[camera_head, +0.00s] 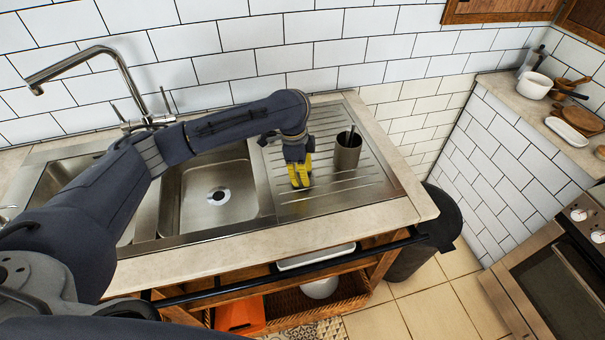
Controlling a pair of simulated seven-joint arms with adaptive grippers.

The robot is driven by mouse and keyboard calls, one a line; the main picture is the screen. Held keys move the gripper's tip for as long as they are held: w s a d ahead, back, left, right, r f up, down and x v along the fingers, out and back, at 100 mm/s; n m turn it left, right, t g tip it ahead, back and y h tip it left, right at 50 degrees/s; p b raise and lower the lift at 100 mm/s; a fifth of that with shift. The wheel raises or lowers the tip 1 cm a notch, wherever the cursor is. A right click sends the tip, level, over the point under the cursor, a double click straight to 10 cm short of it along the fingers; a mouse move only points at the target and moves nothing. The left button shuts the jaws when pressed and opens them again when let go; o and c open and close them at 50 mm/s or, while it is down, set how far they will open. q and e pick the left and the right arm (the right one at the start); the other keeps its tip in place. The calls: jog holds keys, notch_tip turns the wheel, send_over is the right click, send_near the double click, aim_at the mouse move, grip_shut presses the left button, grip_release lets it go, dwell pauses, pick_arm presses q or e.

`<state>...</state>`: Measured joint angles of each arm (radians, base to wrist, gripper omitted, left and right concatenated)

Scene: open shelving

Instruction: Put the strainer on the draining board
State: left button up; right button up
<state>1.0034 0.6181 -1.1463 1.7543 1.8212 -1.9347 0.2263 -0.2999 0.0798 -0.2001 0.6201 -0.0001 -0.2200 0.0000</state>
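The ribbed steel draining board (325,197) lies right of the sink basin. A grey metal cylindrical container (347,157), which may be the strainer, stands upright on it near the back right, with a thin dark handle-like piece sticking out of its top. My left gripper (300,182) has yellow fingers pointing down over the left part of the board, left of the container and apart from it. Its fingers look close together, and whether they are open or shut is unclear. I see nothing held between them. My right gripper is out of view.
The sink basin (208,195) with a tall faucet (105,65) is on the left, partly behind my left arm. The tiled wall closes the back. A dark rail (290,272) runs along the counter front. A dark bin (425,240) stands right of the counter.

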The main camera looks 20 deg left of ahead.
pick_arm(q)
notch_tip(320, 180, up, 12)
jog(key=a, duration=0.1)
jog(key=shift+a, duration=0.3)
dwell(0.3)
jog(key=shift+r, duration=0.15)
dwell(1.2)
